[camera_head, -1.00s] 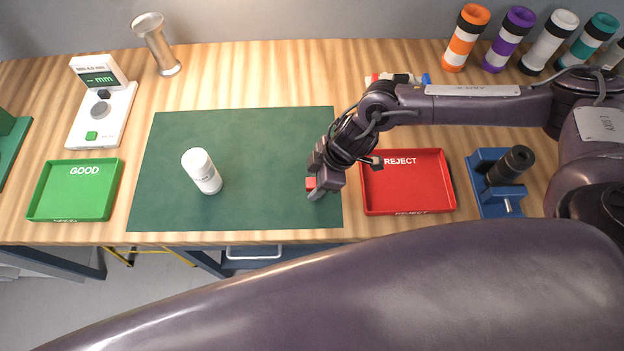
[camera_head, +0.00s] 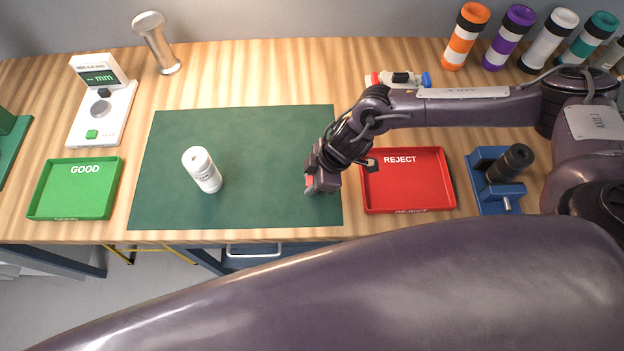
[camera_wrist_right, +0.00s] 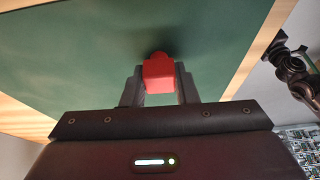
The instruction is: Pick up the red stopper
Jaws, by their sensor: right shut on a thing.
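The red stopper (camera_wrist_right: 160,73) sits between the two fingers of my right gripper (camera_wrist_right: 160,88) in the right wrist view, and the fingers are shut on it. In the head view my right gripper (camera_head: 318,186) is low over the right edge of the green mat (camera_head: 240,130), and only a sliver of red shows at its fingertips. I cannot tell whether the stopper touches the mat. My left gripper is not in view.
A white bottle (camera_head: 203,170) stands on the mat. The red REJECT tray (camera_head: 408,210) is close right of my gripper, with a blue fixture (camera_head: 490,180) beyond. The green GOOD tray (camera_head: 75,215) and a gauge (camera_head: 103,110) are at left. Several coloured tubes stand at the back right.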

